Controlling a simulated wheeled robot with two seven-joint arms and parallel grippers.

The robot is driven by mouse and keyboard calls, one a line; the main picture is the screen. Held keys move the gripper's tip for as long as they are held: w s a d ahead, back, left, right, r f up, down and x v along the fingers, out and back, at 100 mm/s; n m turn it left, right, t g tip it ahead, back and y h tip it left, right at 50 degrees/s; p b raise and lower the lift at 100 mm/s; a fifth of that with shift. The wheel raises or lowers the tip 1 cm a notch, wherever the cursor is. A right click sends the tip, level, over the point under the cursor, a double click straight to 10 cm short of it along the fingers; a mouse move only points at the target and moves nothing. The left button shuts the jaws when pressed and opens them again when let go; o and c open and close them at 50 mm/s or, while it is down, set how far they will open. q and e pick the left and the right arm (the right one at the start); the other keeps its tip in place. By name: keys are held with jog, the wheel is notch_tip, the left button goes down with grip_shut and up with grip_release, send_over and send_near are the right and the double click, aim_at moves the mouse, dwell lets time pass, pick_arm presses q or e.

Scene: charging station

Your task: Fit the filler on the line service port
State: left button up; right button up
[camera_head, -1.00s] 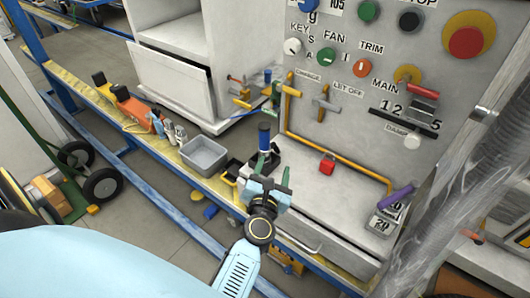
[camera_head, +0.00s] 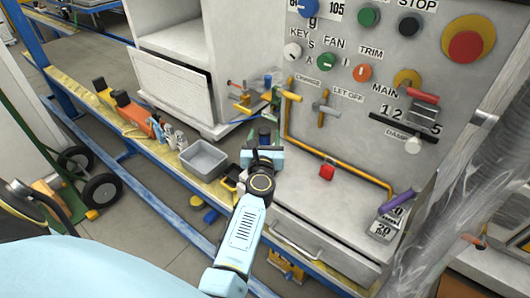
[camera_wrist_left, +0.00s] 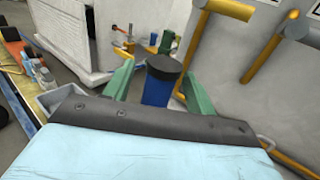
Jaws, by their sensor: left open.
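A blue cylinder with a dark cap, which looks like the filler (camera_head: 265,135), stands at the left end of the bench, mostly hidden behind my left gripper (camera_head: 263,146). In the left wrist view, the filler (camera_wrist_left: 157,88) is upright between the two green fingers of my left gripper (camera_wrist_left: 155,76). The fingers are apart, with a visible gap on each side of it. Small fittings with coloured handles (camera_head: 240,104) sit at the panel's left edge; I cannot tell which is the line service port. My right gripper is not in view.
The control panel (camera_head: 345,100) with yellow pipes rises behind the bench. A grey bin (camera_head: 204,160) stands on the left rail.

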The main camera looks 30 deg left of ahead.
pick_arm(q)
jog(key=x, duration=0.2)
jog(key=shift+w+a, duration=0.1)
jog(key=shift+w, duration=0.25)
grip_shut()
